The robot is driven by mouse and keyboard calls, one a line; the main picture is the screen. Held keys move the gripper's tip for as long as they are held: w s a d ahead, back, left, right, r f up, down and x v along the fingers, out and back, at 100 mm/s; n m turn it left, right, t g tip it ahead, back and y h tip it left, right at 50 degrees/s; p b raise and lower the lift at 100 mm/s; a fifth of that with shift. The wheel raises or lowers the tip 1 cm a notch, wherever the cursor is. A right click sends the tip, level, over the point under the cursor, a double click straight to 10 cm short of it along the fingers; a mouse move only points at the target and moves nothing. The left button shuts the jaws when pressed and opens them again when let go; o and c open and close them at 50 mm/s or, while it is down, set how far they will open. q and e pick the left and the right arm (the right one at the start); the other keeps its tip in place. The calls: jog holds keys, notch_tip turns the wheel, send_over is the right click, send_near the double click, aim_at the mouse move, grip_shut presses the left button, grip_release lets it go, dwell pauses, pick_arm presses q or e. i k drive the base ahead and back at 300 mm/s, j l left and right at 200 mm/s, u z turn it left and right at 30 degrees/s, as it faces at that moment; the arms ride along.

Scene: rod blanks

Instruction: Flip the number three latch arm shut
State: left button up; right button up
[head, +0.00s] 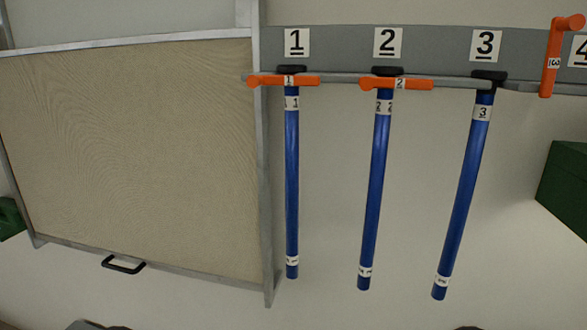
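The number three latch arm (549,68) is orange with a small "3" label. It stands upright to the right of rod three, swung away from it, and its handle end points up and right. Blue rod three (463,195) hangs tilted from a black holder (488,75) below the "3" sign (486,45). The number one latch arm (298,80) and number two latch arm (408,83) lie level across the tops of their rods. Neither gripper can be made out; only dark slivers of uncertain identity show at the bottom edge.
Blue rod one (292,190) and blue rod two (374,190) hang left of rod three. A beige panel (130,150) with a grey frame and black handle (123,265) fills the left. A green block (565,185) is at the right edge. The space below the rods looks clear.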

aim_at(576, 22)
jog(key=k+l+z, duration=0.1)
jog(key=z, duration=0.4)
jog(key=l+z, duration=0.3)
jog(key=z, duration=0.15)
jog(key=k, duration=0.05)
